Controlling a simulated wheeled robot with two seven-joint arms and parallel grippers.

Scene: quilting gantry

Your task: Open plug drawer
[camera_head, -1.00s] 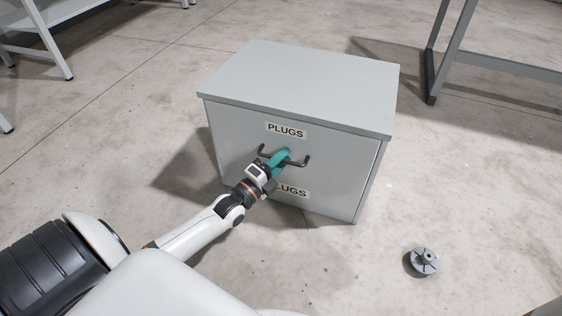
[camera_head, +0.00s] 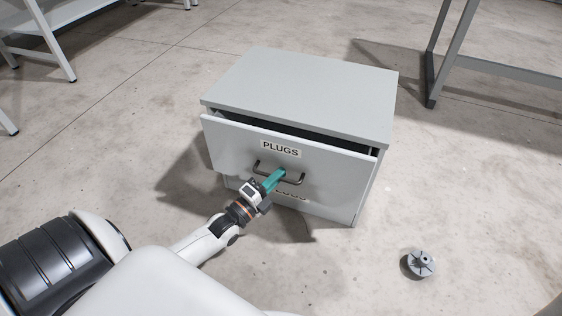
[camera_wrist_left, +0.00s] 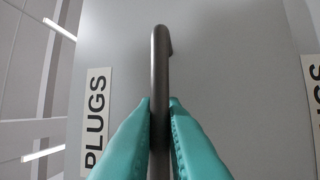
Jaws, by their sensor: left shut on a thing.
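The grey cabinet (camera_head: 310,88) stands on the floor in the middle of the head view. Its upper drawer, labelled PLUGS (camera_head: 230,148), is pulled partly out, with a dark gap showing behind the top of its front. My left gripper (camera_head: 275,179) is shut on the drawer's dark bar handle (camera_head: 293,180). In the left wrist view its teal fingers (camera_wrist_left: 160,130) lie on both sides of the handle bar (camera_wrist_left: 160,60). A lower label is mostly hidden behind the handle and drawer front. The drawer's contents are not visible. My right gripper is not in view.
A grey round part with a knob (camera_head: 421,263) lies on the floor right of the cabinet. A grey table frame (camera_head: 445,55) stands at the back right, and a white shelf rack (camera_head: 50,28) at the back left. The floor around the cabinet's front is mostly clear.

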